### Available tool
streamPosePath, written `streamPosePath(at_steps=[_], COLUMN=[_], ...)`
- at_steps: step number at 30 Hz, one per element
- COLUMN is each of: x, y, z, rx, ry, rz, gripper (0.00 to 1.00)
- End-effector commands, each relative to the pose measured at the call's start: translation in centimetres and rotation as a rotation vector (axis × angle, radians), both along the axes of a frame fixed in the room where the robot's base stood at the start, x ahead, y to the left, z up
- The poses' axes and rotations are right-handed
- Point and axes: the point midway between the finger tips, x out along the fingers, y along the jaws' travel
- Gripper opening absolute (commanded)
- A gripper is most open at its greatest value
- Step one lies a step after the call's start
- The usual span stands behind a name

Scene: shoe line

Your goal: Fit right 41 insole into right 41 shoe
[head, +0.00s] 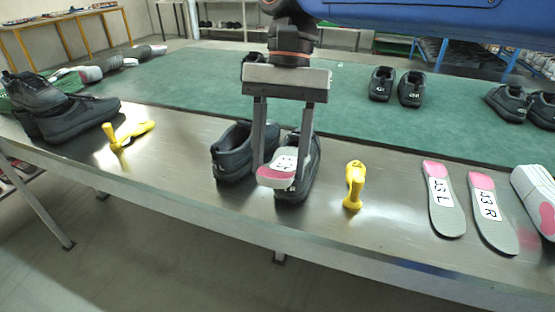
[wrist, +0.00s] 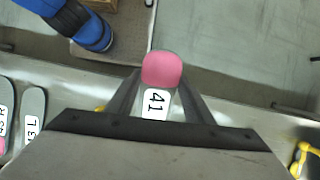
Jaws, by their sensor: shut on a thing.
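My gripper (head: 282,172) is shut on an insole (head: 276,178) with a pink heel and a white label. In the wrist view the insole (wrist: 162,72) shows "41" on its label; the side letter is hidden. A pair of dark shoes stands on the metal table below. The left one of the pair (head: 231,155) is beside my gripper. The right one (head: 296,185) is directly behind and under the held insole, partly covered by it and by my fingers. I cannot tell whether the insole touches this shoe. The shoe openings are mostly hidden.
A yellow tool (head: 354,185) stands right of the pair, another (head: 128,135) lies left. Insoles marked 43 L (head: 443,200) and 43 R (head: 491,212) lie at the right. More dark shoes stand on the green mat (head: 345,100) and at the far left.

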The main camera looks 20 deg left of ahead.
Motion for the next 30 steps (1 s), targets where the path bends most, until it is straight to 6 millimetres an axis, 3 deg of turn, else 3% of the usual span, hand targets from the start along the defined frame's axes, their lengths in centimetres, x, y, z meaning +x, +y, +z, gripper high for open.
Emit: streamPosePath(at_steps=[10,30], x=[2.1,5.3], y=[0.0,0.0], z=[0.4,-1.3], rx=[0.001,0.002], ry=[0.122,0.130], rz=[-0.003,0.000], gripper=[0.26,0.26])
